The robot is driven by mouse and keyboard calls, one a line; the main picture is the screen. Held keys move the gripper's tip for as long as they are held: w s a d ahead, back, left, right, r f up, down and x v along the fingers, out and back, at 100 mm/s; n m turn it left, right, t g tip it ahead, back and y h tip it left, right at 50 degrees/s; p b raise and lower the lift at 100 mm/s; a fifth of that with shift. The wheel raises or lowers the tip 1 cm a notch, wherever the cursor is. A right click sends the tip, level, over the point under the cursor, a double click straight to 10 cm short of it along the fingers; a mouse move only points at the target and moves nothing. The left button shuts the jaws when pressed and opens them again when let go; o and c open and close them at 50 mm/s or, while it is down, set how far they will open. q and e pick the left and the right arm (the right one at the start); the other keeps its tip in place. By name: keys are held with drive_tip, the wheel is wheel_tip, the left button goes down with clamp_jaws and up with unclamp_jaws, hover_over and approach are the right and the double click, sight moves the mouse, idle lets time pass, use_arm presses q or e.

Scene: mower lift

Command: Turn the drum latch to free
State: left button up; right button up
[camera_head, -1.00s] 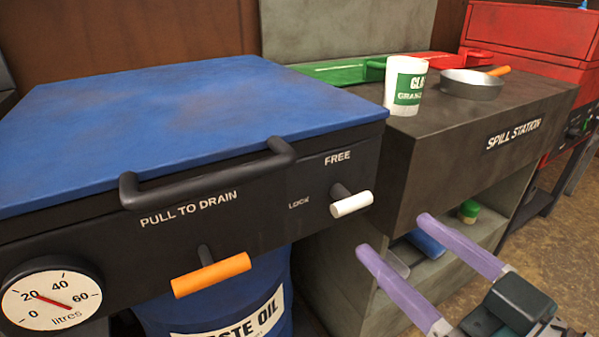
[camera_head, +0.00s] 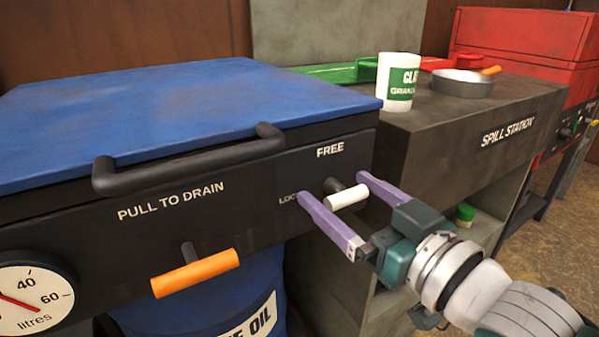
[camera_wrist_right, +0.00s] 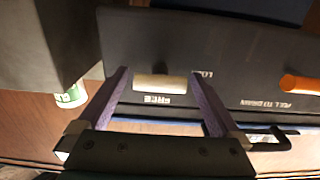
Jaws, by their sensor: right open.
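The drum latch (camera_head: 347,197) is a short white handle on a dark stem, on the black front panel between the words FREE and LOCK. It lies nearly level, pointing sideways. My right gripper (camera_head: 332,184) is open, with its purple fingers on either side of the white handle. In the right wrist view the latch handle (camera_wrist_right: 160,82) shows between the two open fingers (camera_wrist_right: 163,85), with a gap at each end. I cannot tell whether a finger touches it. My left gripper is not in view.
An orange drain handle (camera_head: 195,273) sticks out left of the latch, and a black bar handle (camera_head: 190,165) runs above it. The blue lid (camera_head: 180,110) is shut. The spill station (camera_head: 470,140) stands close on the right, with a white cup (camera_head: 398,82) and a pan (camera_head: 463,83) on top.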

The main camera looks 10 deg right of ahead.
drive_tip(key=shift+c, duration=0.2)
drive_tip(key=c, duration=1)
drive_tip(key=shift+o, duration=0.2)
drive_tip(key=m+p, duration=0.1)
drive_tip(key=m, duration=0.2)
drive_tip(key=shift+m, duration=0.4)
drive_tip(key=m, duration=0.4)
drive_tip(key=shift+m+p, duration=0.3)
drive_tip(key=shift+p, duration=0.1)
drive_tip(key=m, duration=0.4)
drive_tip(key=shift+d+f, duration=0.1)
drive_tip(key=shift+m+b, duration=0.9)
drive_tip(key=shift+m, duration=1.9)
